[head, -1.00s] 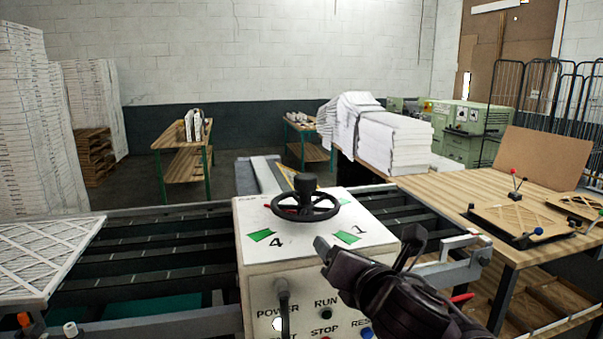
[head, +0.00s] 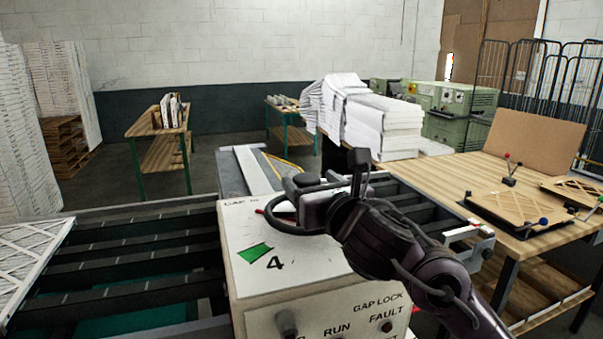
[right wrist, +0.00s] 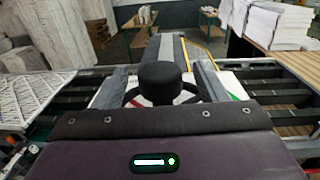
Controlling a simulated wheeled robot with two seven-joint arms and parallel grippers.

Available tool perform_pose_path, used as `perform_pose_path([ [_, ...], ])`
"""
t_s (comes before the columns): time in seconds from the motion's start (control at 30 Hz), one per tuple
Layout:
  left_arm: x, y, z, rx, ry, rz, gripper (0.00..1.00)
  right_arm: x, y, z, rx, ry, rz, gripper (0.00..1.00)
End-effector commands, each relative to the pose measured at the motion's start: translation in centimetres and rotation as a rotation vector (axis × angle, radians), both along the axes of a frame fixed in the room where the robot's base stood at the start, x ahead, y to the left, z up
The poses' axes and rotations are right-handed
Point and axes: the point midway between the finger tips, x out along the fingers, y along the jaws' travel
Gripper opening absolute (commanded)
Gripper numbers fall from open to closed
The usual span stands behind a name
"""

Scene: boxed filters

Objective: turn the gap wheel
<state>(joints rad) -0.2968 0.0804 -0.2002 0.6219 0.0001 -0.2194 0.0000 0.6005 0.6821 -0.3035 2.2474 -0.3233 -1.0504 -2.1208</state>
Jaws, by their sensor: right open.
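The gap wheel (head: 272,213) is a black handwheel on top of a white control box (head: 290,290). My right gripper (head: 303,192) is over the wheel and hides most of it in the head view; only the left part of its rim shows. In the right wrist view the wheel's black hub (right wrist: 160,84) stands between the two grey fingers, with rim and spokes on either side. The fingers are open, with a gap to the hub on each side. Whether they touch the rim cannot be told. My left gripper is not in view.
A green arrow mark (head: 254,252) and the number 4 are on the box top. Switches and labels are on its front. Dark conveyor rails (head: 140,255) run beside the box.

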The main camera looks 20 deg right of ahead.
Motion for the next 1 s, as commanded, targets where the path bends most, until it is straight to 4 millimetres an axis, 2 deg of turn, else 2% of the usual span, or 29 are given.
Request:
perform_pose_path([
  [0.1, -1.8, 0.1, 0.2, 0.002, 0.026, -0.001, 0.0, 2.0, 0.2, 0.1, 0.001, 0.0, -0.001, 0.66],
  [0.23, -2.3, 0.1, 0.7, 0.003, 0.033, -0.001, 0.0, 3.5, 0.3, 0.2, 0.004, 0.001, 0.0, 0.66],
  [0.37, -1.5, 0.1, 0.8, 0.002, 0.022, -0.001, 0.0, 4.3, 0.4, 0.1, 0.002, 0.001, -0.001, 0.66],
  [0.53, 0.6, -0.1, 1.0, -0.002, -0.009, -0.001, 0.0, 4.4, 0.4, 0.0, 0.0, 0.0, -0.001, 0.66],
  [0.63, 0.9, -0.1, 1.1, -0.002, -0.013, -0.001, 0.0, 4.4, 0.4, 0.0, 0.001, 0.0, -0.001, 0.65],
  [1.0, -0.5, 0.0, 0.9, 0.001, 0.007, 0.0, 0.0, 4.4, 0.4, 0.0, 0.001, 0.001, -0.001, 0.16],
])
